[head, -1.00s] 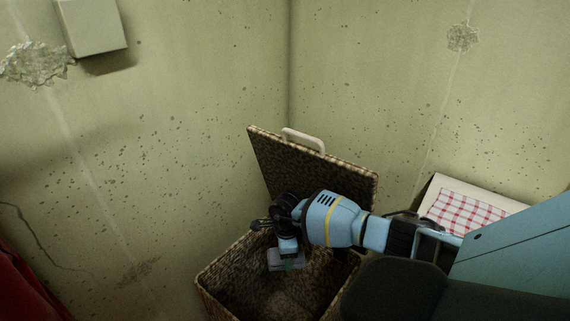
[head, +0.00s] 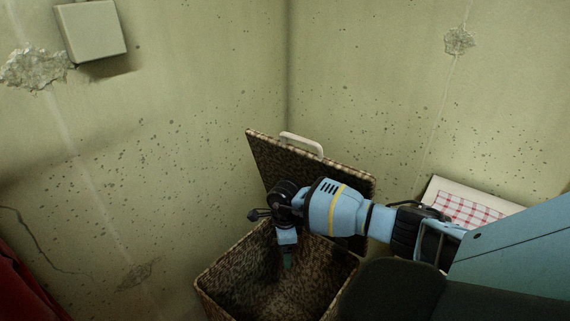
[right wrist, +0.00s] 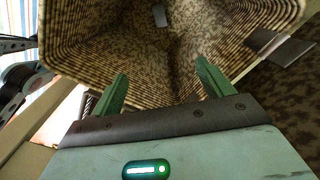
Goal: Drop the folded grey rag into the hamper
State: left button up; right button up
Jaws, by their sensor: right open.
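The wicker hamper (head: 235,275) stands in the corner with its lid (head: 270,160) raised against the wall. It also shows in the right wrist view (right wrist: 75,50). My right gripper (head: 288,262) is over the hamper's opening, pointing down. In the right wrist view its green fingers (right wrist: 162,72) are spread, with nothing between them. A small grey rectangle, apparently the folded grey rag (right wrist: 160,16), is inside the hamper, apart from the fingers. I cannot tell whether it rests on the bottom. The rag is not visible in the head view. My left gripper is out of view.
A red-and-white checked cloth (head: 468,208) lies on a pale surface right of the hamper, behind my right arm. The raised lid has a pale handle (head: 302,144). A red object (head: 25,290) is at the lower left. Walls close in behind the hamper.

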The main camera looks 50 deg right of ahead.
jog(key=shift+r, duration=1.55)
jog(key=shift+a, duration=0.1)
